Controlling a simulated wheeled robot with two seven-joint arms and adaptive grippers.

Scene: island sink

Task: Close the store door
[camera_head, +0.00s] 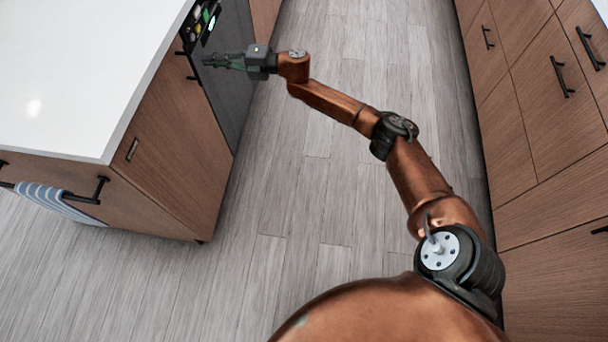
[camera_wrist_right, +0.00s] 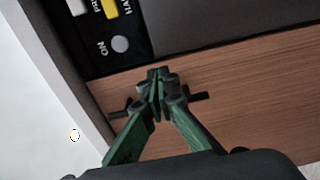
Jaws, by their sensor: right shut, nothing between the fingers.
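The dark grey appliance front (camera_head: 236,75), which I take to be the store door, stands upright in the island's side. It looks about level with the wood beside it; I cannot tell whether a small gap is left. Its black control panel (camera_head: 203,22) is at the top, and shows large in the right wrist view (camera_wrist_right: 108,35) with an ON button. My right gripper (camera_head: 206,60) is shut and empty, level with the upper part of the front near its left edge. In the right wrist view its fingertips (camera_wrist_right: 160,76) overlap the wood panel. Contact cannot be told. My left gripper is out of view.
The island's white top (camera_head: 70,70) is at the left. Black handles (camera_head: 192,77) jut from its wood side, and a striped towel (camera_head: 60,203) hangs on a front bar. Wooden drawers (camera_head: 540,90) line the right. The grey plank floor between is clear.

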